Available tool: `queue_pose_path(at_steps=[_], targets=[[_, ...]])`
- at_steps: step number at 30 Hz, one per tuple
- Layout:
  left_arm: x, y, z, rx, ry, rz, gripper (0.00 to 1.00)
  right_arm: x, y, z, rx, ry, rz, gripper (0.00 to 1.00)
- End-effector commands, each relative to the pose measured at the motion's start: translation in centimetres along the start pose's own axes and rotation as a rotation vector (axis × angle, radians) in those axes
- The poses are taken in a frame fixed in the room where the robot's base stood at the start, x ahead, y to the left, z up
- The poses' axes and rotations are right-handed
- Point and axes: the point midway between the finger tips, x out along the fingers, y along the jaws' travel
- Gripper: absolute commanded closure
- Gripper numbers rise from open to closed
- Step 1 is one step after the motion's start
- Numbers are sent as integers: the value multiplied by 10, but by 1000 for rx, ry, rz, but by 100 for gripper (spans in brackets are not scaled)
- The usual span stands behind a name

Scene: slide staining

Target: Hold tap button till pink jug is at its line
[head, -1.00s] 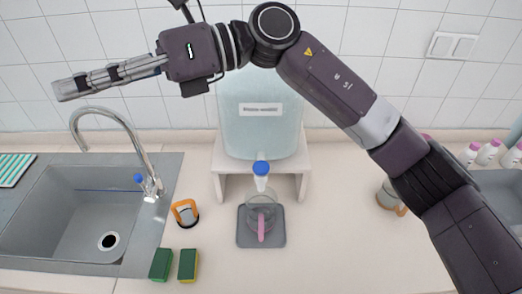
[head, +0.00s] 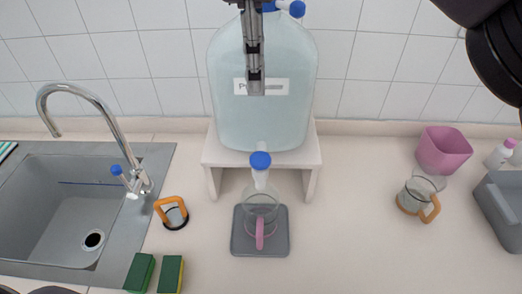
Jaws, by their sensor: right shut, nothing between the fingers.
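The pink jug (head: 260,232), clear glass with a pink handle toward me, stands upright on a grey square mat (head: 240,245). The white tap (head: 260,180) with its blue button (head: 260,160) on top is directly above the jug's mouth. The tap belongs to the large labelled water tank (head: 262,125) on a white stand. My right gripper (head: 256,88) is shut and empty, fingers pointing down in front of the tank's label, above the tap button and apart from it. The jug's water level and line cannot be made out. My left gripper is out of view.
A sink (head: 50,215) with a curved faucet (head: 108,110) is at left. An orange-handled item (head: 172,212) and two sponges (head: 156,275) lie near it. At right stand an orange-handled jug (head: 415,197), a pink bin (head: 443,150) and a grey tub (head: 503,205). Counter around the mat is clear.

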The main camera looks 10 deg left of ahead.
Motion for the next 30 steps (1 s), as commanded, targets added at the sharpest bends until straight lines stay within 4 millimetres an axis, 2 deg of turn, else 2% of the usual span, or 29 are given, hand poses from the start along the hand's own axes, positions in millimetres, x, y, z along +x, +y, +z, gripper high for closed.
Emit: queue_pose_path(at_steps=[9,14,20,30], targets=[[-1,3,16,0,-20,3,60,0,0,0,0,0,0,100],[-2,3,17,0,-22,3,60,7,0,0,-1,1,2,100],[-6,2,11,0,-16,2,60,37,0,-1,-2,0,4,100],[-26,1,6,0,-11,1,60,105,1,0,-2,0,5,100]])
